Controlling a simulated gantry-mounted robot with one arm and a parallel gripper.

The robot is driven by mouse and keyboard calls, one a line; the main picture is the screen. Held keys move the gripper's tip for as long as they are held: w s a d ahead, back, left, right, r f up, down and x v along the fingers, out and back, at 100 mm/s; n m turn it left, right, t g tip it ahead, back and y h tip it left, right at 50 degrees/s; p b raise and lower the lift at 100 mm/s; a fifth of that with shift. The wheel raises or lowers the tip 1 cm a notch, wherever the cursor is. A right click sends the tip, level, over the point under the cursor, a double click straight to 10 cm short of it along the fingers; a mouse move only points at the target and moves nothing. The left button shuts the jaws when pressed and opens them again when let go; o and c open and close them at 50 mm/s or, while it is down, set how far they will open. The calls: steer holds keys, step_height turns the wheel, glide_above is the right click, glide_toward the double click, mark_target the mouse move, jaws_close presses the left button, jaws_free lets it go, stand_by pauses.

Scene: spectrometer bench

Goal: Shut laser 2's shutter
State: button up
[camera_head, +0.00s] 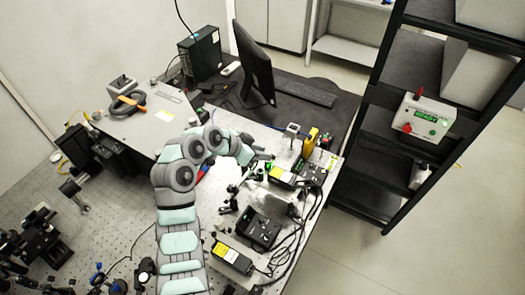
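Two black laser-like boxes with yellow and white labels sit on the perforated bench: one (282,176) at the upper right, one (232,257) lower down. I cannot read their labels, so I cannot tell which is laser 2. No shutter can be made out clearly on either. My arm reaches up from the bottom and bends right. My gripper (264,158) is small and dark at its end, just above and left of the upper box; whether they touch is unclear. Its fingers are too small to tell open from shut.
A black open box (260,229) and loose cables lie between the labelled boxes. A yellow device (310,141) and a small grey stand (291,131) are close right of my gripper. A monitor (255,66) stands behind. A rack at right holds a control box (424,118) reading READY.

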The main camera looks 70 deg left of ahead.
mark_target(272, 164)
steer(key=p+x, duration=0.2)
steer(key=x, duration=0.8)
steer(key=shift+d+f, duration=0.15)
steer(key=shift+f, duration=0.2)
jaws_close()
